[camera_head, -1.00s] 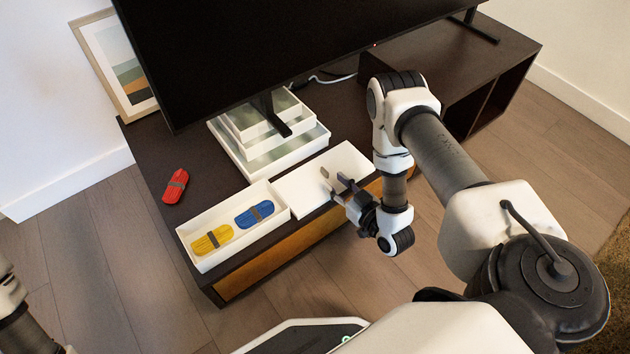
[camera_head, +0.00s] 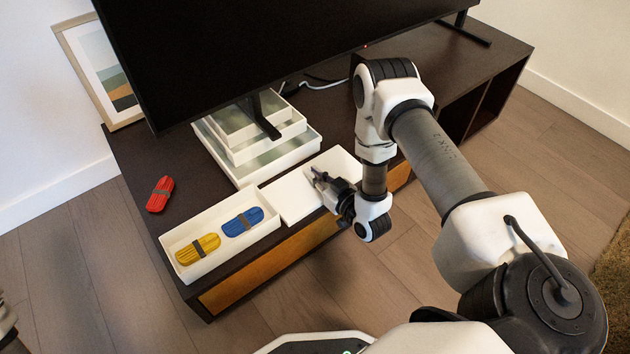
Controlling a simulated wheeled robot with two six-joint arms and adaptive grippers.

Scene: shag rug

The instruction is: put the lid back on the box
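The white open box (camera_head: 176,240) lies at the front left of the dark TV bench, with a yellow bundle (camera_head: 198,249) and a blue bundle (camera_head: 243,221) inside. A flat white panel, which looks like the lid (camera_head: 287,200), lies on the bench just right of the box. My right gripper (camera_head: 316,178) is over the lid's right part, fingers pointing left. The fingers overlap in this view, so I cannot tell their gap or whether they touch the lid. Only a sliver of my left arm shows at the left edge; its gripper is out of view.
A red bundle (camera_head: 160,194) lies on the bench left of the box. Stacked white trays (camera_head: 245,174) stand behind the lid, near the foot of the large TV (camera_head: 270,50). A framed picture (camera_head: 100,70) leans at the back left. The bench's front edge is close to the box.

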